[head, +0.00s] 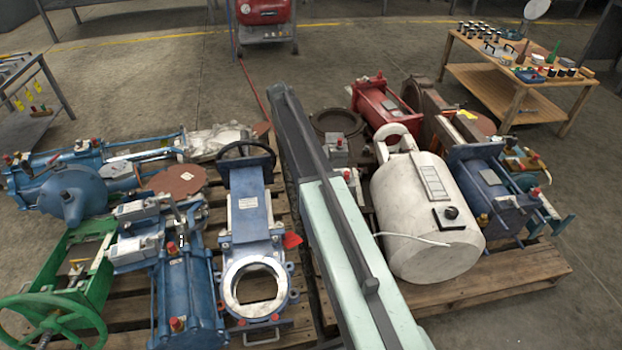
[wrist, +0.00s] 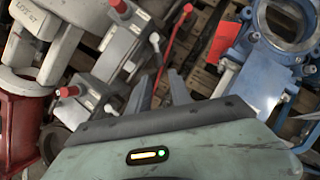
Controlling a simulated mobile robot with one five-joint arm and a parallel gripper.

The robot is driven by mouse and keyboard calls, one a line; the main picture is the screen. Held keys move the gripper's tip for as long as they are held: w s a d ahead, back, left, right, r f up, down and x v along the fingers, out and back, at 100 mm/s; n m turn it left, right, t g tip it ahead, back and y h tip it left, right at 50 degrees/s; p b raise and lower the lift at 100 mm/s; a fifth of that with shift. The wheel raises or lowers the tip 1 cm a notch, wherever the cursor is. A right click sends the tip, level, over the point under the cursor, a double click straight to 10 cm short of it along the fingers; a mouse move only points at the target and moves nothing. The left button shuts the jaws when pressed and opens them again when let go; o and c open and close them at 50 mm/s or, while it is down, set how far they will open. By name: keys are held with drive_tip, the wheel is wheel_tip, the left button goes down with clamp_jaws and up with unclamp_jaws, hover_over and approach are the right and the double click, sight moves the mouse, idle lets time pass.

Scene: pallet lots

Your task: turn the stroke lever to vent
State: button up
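In the wrist view, a thin red lever (wrist: 175,38) with a red end runs up from near my fingertips, beside a grey valve box (wrist: 125,42) with red knobs. It may be the stroke lever; no vent mark is readable. My gripper (wrist: 159,92) shows two dark fingers with a gap between them, apart and apparently empty. The fingertips are close to the lower end of the red lever; I cannot tell if they touch anything. In the head view, my own arm hides the gripper and the lever. Part of a grey box (head: 338,150) shows just right of the arm.
A blue gate valve (head: 245,207) with a red tag (head: 292,240) lies left of my arm. A white cylinder (head: 425,215) stands close on the right. Blue actuators (head: 187,290) and a green handwheel frame (head: 75,275) crowd the left pallet.

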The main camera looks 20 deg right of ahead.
drive_tip(key=b+x, duration=0.6)
drive_tip(key=x, duration=0.1)
drive_tip(key=shift+f+b, duration=0.35)
drive_tip(key=shift+b, duration=0.05)
drive_tip(key=shift+r, duration=0.15)
clamp_jaws()
